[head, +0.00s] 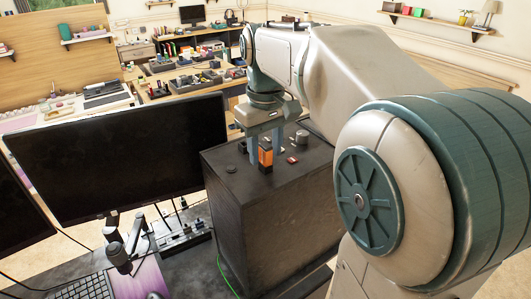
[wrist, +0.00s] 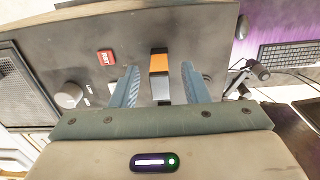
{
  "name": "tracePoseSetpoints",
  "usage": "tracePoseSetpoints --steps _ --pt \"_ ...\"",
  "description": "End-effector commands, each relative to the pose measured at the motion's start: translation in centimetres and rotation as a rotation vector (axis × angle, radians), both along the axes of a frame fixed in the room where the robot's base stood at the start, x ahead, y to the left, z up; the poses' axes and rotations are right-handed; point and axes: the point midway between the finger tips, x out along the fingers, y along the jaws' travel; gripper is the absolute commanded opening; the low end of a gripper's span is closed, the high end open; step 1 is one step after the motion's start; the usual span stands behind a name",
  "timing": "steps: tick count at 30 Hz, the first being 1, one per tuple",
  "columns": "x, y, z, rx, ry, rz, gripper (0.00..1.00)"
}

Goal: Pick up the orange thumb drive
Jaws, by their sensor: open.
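The orange thumb drive (head: 265,156) stands upright on the top of a dark box (head: 262,215); the drive has an orange face and dark ends. My gripper (head: 266,150) is pointed down over the box with a finger on either side of the drive. In the wrist view the drive (wrist: 159,64) shows between the two blue-grey fingers of my gripper (wrist: 159,70), with a gap on each side. The fingers are open and hold nothing. Whether the drive is plugged into the box top cannot be told.
A red button (wrist: 105,57) and a round knob (wrist: 67,94) are on the box top near the gripper. A large black monitor (head: 115,155) stands left of the box. A keyboard (head: 88,287) and a small black arm-like device (head: 120,255) are in front of it.

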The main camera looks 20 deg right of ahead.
Motion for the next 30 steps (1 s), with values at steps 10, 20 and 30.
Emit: tracePoseSetpoints --steps 10,20,30 --pt "0.0 0.0 0.0 0.0 0.0 0.0 0.0" --pt "0.0 0.0 0.1 0.0 -0.001 0.0 0.0" --pt "0.1 0.0 3.1 0.001 -0.003 0.001 0.0"
